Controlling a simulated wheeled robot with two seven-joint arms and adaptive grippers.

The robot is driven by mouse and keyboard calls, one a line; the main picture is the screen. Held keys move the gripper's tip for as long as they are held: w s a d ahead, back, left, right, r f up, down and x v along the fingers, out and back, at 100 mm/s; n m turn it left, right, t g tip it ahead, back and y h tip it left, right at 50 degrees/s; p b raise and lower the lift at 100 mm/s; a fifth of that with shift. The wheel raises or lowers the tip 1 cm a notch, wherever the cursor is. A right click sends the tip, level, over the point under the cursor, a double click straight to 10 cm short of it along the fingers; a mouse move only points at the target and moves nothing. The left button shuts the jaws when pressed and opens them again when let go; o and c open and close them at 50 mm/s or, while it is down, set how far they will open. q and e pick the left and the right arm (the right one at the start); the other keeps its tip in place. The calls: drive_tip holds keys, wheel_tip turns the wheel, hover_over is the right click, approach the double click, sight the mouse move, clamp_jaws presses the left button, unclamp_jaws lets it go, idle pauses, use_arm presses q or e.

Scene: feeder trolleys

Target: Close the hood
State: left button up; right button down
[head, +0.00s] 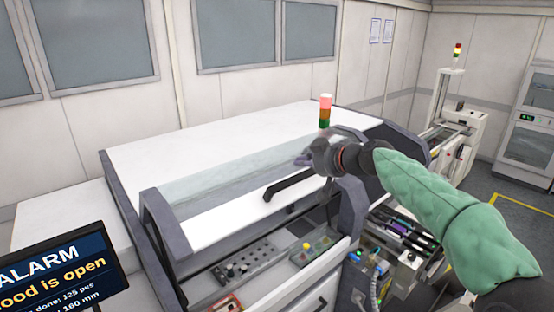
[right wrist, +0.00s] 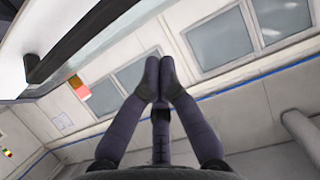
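The hood (head: 225,140) is a white lid with a clear front pane on a grey-framed machine. A black bar handle (head: 288,185) is on its front edge. The hood looks low over the machine, but I cannot tell if it is fully down. My right gripper (head: 301,160) is above the hood, just behind and above the handle's right end. In the right wrist view its fingertips (right wrist: 160,80) are together with nothing between them. The dark handle (right wrist: 85,38) shows apart from them at upper left. My left gripper is not in view.
A screen (head: 65,265) at lower left reads ALARM and says the hood is open. A control panel (head: 265,262) with buttons lies below the hood. A red-green signal light (head: 325,110) stands behind my right gripper. Another machine (head: 460,130) stands at back right.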

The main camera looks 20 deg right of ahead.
sight(289, 178)
drive_tip(key=p+x, duration=0.3)
drive_tip(key=x, duration=0.6)
drive_tip(key=shift+w+a+p, duration=0.15)
drive_tip(key=shift+w+p, duration=0.2)
drive_tip(key=shift+s+f, duration=0.15)
drive_tip(key=shift+s, duration=0.15)
drive_tip(key=shift+s+d+f, duration=0.45)
drive_tip(key=shift+s, duration=0.25)
drive_tip(key=shift+s+d+f, duration=0.15)
drive_tip(key=shift+s+f, duration=0.05)
drive_tip(key=shift+s, duration=0.4)
drive_tip(key=shift+f, duration=0.2)
drive_tip(key=shift+s, duration=0.1)
